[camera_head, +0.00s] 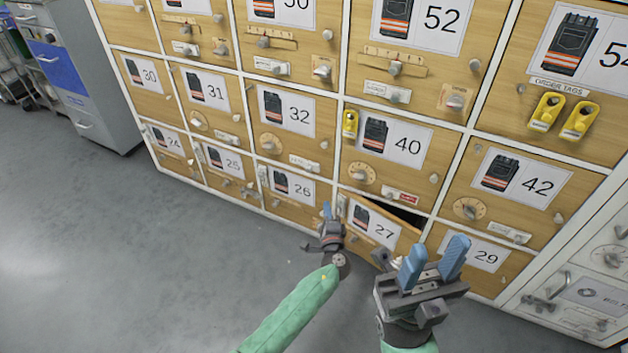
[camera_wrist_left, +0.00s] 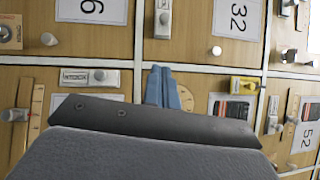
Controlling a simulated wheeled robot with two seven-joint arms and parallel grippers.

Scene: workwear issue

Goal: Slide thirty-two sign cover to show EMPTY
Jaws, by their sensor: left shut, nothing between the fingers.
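Door 32 (camera_head: 287,112) is a wooden locker door, also in the left wrist view (camera_wrist_left: 238,17). Its sign (camera_head: 304,163) is a small pale plate low on the right of the door. In the left wrist view the sign (camera_wrist_left: 163,18) has a grey knob; I cannot read any word on it. My left gripper (camera_head: 326,210) is shut and empty, below the sign in the head view. In the left wrist view its blue fingertips (camera_wrist_left: 162,72) are apart from the sign, in front of door 40's dial. My right gripper (camera_head: 432,258) is open and empty, at lower right.
Door 27 (camera_head: 372,225) stands ajar, close to both grippers. Door 40 (camera_head: 393,148) has a dial, a red-marked sign (camera_head: 400,194) and a yellow tag (camera_head: 350,124). Knobs stick out of several doors. A grey cabinet (camera_head: 75,85) stands at left; the floor (camera_head: 120,250) is clear.

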